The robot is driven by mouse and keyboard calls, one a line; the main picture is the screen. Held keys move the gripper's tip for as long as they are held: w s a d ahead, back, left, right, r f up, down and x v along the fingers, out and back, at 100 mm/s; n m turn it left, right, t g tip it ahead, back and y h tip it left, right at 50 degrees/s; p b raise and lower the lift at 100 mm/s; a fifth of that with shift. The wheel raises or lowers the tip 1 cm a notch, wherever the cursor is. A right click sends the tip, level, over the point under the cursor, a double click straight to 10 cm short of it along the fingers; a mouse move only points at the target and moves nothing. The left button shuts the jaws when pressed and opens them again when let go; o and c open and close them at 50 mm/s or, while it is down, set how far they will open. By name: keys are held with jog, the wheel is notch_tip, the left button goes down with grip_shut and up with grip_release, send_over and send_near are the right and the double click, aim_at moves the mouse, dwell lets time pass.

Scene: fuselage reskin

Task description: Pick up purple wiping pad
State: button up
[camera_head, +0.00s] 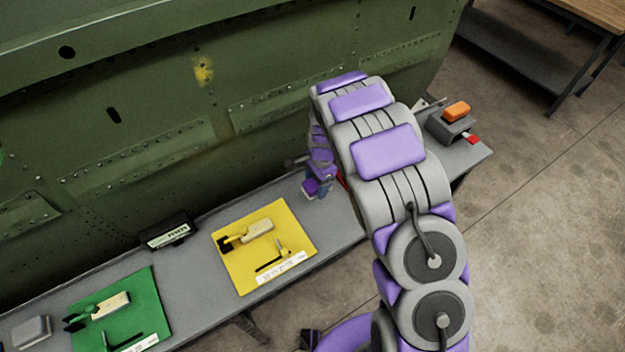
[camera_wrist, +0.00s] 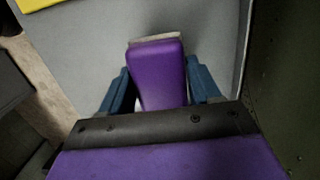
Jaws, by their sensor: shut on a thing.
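The purple wiping pad (camera_wrist: 158,75) is between the two blue fingers of my gripper (camera_wrist: 155,88) in the wrist view, with a pale strip along its far edge. The fingers are shut on its sides. In the head view, my gripper (camera_head: 318,187) is low over the grey bench, right of the yellow mat, and partly hidden by my arm. A small purple piece shows at the fingers there. I cannot tell whether the pad touches the bench.
The grey bench (camera_head: 200,262) runs along the green fuselage panel (camera_head: 150,110). A yellow mat (camera_head: 245,280) and a green mat (camera_head: 150,310) hold tools. A black box (camera_head: 168,232) stands behind them. An orange item (camera_head: 456,111) sits on a grey holder at the bench's right end.

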jog(key=s+d, duration=0.2)
jog(key=s, duration=0.1)
jog(key=s+d+r, duration=0.1)
jog(key=s+d, duration=0.2)
jog(key=s, duration=0.1)
jog(key=s+d+p, duration=0.1)
jog(key=s+d, duration=0.1)
jog(key=s, duration=0.2)
jog(key=shift+s+d+r, duration=0.15)
jog(key=shift+s+d, duration=0.05)
jog(key=shift+d, duration=0.1)
